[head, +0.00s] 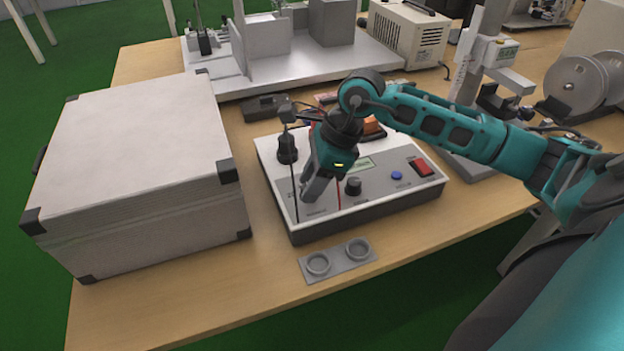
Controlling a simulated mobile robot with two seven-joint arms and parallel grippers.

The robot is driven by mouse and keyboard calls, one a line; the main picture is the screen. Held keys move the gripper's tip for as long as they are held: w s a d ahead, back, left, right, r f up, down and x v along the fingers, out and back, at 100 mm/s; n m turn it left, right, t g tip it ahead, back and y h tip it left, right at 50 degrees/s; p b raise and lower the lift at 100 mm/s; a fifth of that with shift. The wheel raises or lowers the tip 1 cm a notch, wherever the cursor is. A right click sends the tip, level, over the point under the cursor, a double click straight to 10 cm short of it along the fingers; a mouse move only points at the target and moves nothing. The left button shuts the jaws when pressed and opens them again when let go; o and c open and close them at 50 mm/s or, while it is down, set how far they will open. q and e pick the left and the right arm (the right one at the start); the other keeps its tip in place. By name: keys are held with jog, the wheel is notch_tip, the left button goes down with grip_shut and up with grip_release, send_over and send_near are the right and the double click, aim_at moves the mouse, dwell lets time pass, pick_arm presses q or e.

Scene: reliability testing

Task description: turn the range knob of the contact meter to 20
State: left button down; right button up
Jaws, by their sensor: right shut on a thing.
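The contact meter (385,200) is a grey box with a pale sloping panel, standing on the wooden table. My right gripper (307,194) points down at the left front part of the panel. It is shut on the range knob, which its fingers and body hide, so its pointer and scale cannot be read. Another black knob (354,186) stands free to the right of the fingers. A blue button (396,175) and a red switch (421,167) sit farther right on the panel. My left gripper is not in view.
A large silver case (135,165) stands close to the meter's left. A black probe (288,146) with thin leads stands at the panel's left back. A grey holder with two round cups (337,261) lies in front. Behind is a metal fixture plate (290,75). The front table strip is mostly clear.

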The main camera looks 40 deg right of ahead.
jog(key=shift+c, duration=0.9)
